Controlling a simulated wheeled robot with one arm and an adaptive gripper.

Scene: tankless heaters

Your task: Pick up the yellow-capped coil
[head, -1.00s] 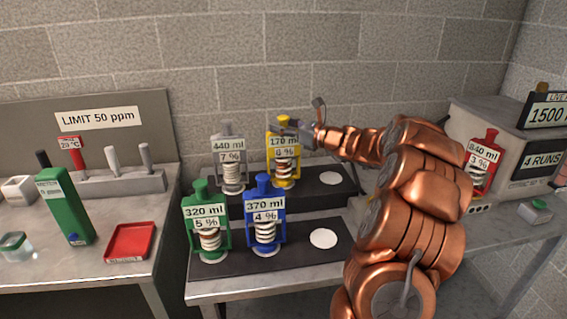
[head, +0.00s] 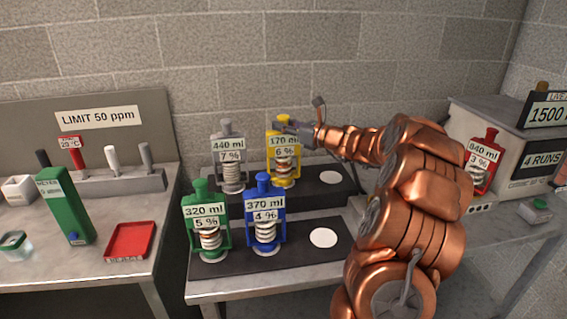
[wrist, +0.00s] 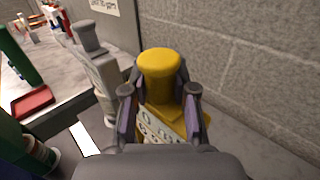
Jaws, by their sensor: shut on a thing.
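The yellow-capped coil (head: 284,160) stands upright on the back step of the middle table, with a label reading 170 ml and 6 %. My gripper (head: 289,124) reaches it from the right at cap height. In the wrist view the yellow cap (wrist: 160,75) sits between the two fingers of my gripper (wrist: 159,98), which are shut on it. The coil's lower part is hidden behind the gripper in the wrist view. I cannot see any gap under its base.
The grey coil (head: 230,165) stands close on the left. The green coil (head: 208,225) and blue coil (head: 265,220) stand on the front step. White discs (head: 330,177) mark empty spots at right. A red-capped coil (head: 483,160) is far right; the wall is close behind.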

